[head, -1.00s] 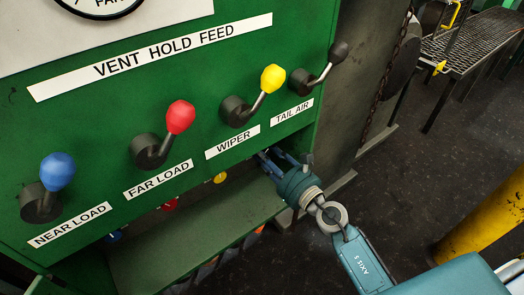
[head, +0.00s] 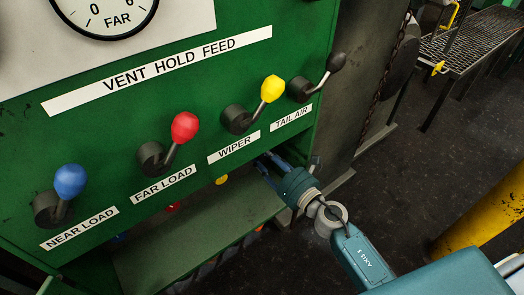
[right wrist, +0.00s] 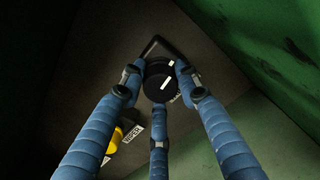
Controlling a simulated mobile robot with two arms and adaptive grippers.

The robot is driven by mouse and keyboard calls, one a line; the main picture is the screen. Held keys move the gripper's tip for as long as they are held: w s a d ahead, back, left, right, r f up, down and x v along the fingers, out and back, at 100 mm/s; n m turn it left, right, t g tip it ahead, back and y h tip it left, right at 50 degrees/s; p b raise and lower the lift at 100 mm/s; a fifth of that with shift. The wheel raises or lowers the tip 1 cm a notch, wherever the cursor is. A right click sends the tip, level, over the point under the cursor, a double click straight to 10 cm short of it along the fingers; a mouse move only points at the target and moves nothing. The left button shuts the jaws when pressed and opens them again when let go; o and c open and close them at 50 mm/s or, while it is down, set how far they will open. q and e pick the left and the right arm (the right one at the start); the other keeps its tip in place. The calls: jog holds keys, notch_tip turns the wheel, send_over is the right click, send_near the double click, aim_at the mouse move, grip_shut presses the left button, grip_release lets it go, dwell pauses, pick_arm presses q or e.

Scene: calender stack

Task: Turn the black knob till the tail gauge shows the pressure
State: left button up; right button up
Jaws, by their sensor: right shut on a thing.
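The black knob (right wrist: 160,80), with a white line mark on its face, shows in the right wrist view between the fingers of my right gripper (right wrist: 159,88). The gripper is shut on it. In the head view my right gripper (head: 268,163) reaches under the green panel's lower edge into the recess, and the panel hides the knob there. The tail gauge is not in view. My left gripper is not in view.
Levers with blue (head: 70,181), red (head: 185,127), yellow (head: 272,88) and black (head: 336,62) handles stick out of the panel above my right arm. A yellow knob (right wrist: 112,144) labelled WIPER sits beside the black one. A yellow post (head: 485,215) stands at the right.

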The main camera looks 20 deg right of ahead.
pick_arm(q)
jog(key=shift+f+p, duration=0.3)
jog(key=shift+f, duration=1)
pick_arm(e)
jog(key=shift+w+d+r+m, duration=0.15)
jog(key=shift+r+m, duration=0.1)
jog(key=shift+m, duration=0.45)
jog(key=shift+w+d+r+m, duration=0.1)
jog(key=shift+r+m, duration=0.1)
jog(key=shift+m, duration=0.5)
jog(key=o, duration=1)
jog(key=shift+c, duration=0.2)
jog(key=shift+o, duration=0.9)
jog(key=shift+s, duration=0.1)
jog(key=shift+f, duration=0.2)
jog(key=shift+s, duration=0.1)
jog(key=shift+s+f, duration=0.1)
jog(key=shift+s, duration=0.2)
jog(key=v, duration=1.1)
jog(key=shift+d, duration=0.15)
